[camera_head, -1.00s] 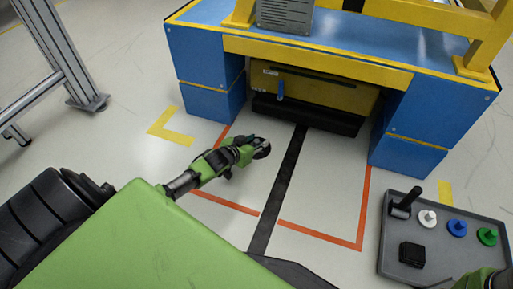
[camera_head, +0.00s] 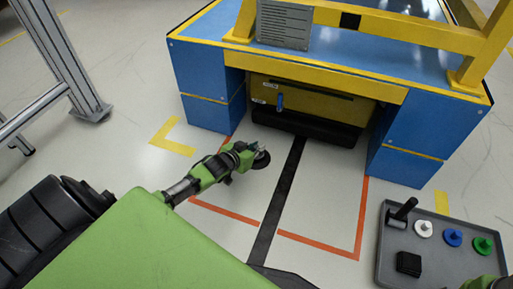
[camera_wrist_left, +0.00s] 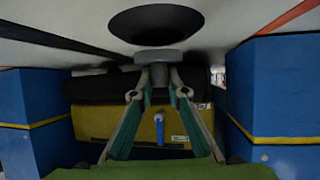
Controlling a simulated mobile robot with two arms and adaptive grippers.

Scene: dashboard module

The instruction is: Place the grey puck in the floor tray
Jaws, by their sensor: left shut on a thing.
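My left gripper (camera_head: 245,156) is shut on the grey puck (camera_head: 261,159), held out over the floor in front of the blue and yellow bench. In the left wrist view my gripper (camera_wrist_left: 158,72) pinches the puck's stem. The puck shows there as a grey collar (camera_wrist_left: 158,58) with a wide dark disc (camera_wrist_left: 155,24) beyond it. The grey floor tray (camera_head: 438,266) lies at the lower right, well apart from the puck. My right gripper does not show; only a green part of that arm shows at the bottom right edge.
The tray holds a white puck (camera_head: 424,229), a blue puck (camera_head: 453,237), a green puck (camera_head: 482,245), a black handled item (camera_head: 401,213) and a black block (camera_head: 409,263). The bench (camera_head: 425,130) stands ahead, and a metal frame (camera_head: 62,62) at left. Taped floor between is clear.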

